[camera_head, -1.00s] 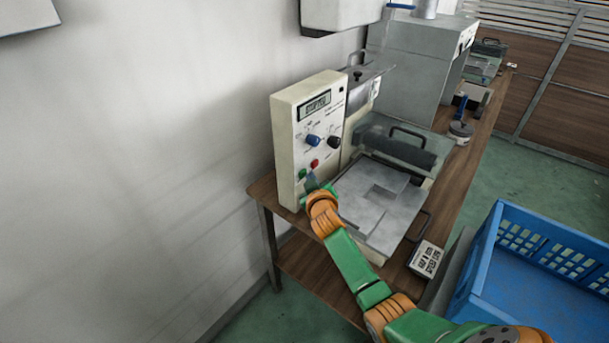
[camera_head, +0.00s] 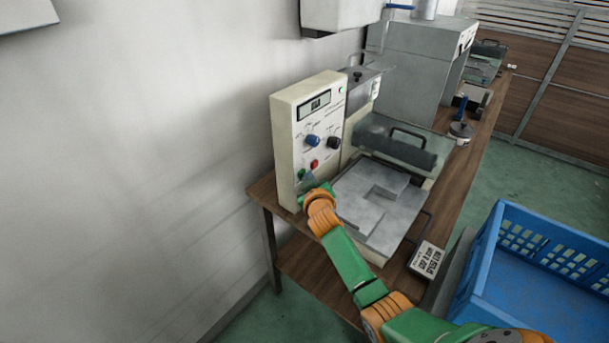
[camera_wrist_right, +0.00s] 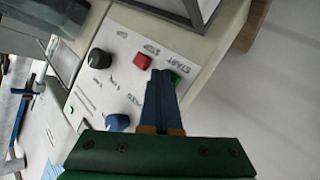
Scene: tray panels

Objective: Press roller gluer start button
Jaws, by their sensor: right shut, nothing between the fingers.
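The roller gluer's cream control box (camera_head: 290,140) stands on the wooden bench against the wall. Its front has a display (camera_head: 315,105), a blue knob (camera_head: 313,141), a black knob (camera_head: 334,142), a red button (camera_head: 314,164) and a green start button (camera_head: 301,174). A small lamp (camera_head: 340,89) at the top right is lit green. My right gripper (camera_head: 308,181) is shut and empty, its tips at the green button. In the right wrist view the gripper (camera_wrist_right: 160,78) partly covers the green button (camera_wrist_right: 176,77) beside the "START" label; contact cannot be told. My left gripper is not in view.
The gluer's roller and metal plate (camera_head: 372,205) lie right of the box. A small label block (camera_head: 427,260) sits near the bench's front edge. A blue crate (camera_head: 540,255) stands at the right. The wall is close on the left.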

